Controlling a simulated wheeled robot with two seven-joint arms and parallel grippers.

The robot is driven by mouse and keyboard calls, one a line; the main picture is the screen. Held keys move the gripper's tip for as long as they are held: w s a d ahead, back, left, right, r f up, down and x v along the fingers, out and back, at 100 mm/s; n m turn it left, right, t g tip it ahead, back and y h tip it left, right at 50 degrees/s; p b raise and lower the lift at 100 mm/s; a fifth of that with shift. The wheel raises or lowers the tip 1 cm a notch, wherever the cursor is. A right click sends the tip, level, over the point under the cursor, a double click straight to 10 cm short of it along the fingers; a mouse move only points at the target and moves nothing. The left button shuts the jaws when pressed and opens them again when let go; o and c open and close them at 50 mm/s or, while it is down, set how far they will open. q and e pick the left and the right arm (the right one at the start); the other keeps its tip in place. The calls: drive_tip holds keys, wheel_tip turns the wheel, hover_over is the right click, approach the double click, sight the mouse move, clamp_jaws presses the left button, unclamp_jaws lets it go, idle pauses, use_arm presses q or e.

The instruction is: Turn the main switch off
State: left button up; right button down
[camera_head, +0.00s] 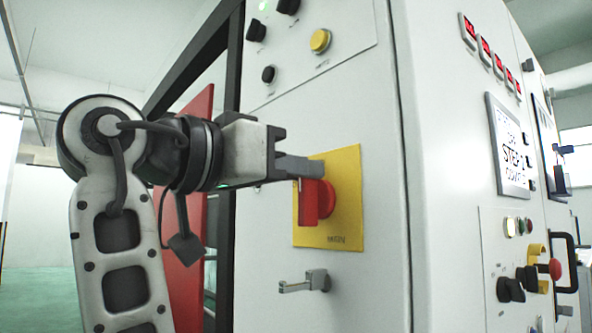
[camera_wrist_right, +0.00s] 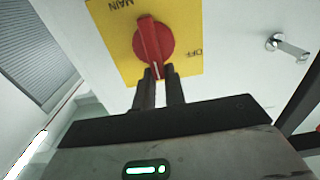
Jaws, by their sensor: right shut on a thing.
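The main switch is a red rotary knob (camera_head: 319,202) on a yellow plate (camera_head: 346,176) on the side of the white cabinet. In the head view its handle bar stands vertical. In the right wrist view the red knob (camera_wrist_right: 153,40) is at the top centre, with "MAIN" and "OFF" printed on the yellow plate (camera_wrist_right: 117,38). My right gripper (camera_head: 308,170) reaches in from the left and its fingers are at the handle's upper end. In the right wrist view my right gripper (camera_wrist_right: 158,75) is shut on the handle's end. My left gripper is not in view.
A metal latch handle (camera_head: 304,282) sticks out of the panel below the switch and shows in the wrist view (camera_wrist_right: 288,46). Black knobs and a yellow button (camera_head: 320,40) are above. A sign (camera_head: 510,148) and further controls are on the right face.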

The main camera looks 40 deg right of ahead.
drive_tip(key=shift+w+f, duration=0.1)
drive_tip(key=shift+f, duration=0.25)
use_arm(q)
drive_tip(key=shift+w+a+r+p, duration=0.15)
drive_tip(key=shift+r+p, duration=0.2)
drive_tip(key=shift+p, duration=0.8)
use_arm(e)
drive_tip(key=shift+w+f+n, duration=0.25)
drive_tip(key=shift+w+n, duration=0.15)
drive_tip(key=shift+n, duration=1.55)
drive_tip(key=shift+w+f+n, duration=0.2)
drive_tip(key=shift+w+n, duration=0.15)
drive_tip(key=shift+n, duration=1.55)
drive_tip(key=shift+w+f+n, duration=0.25)
drive_tip(key=shift+w+n, duration=0.15)
drive_tip(key=shift+n, duration=1.55)
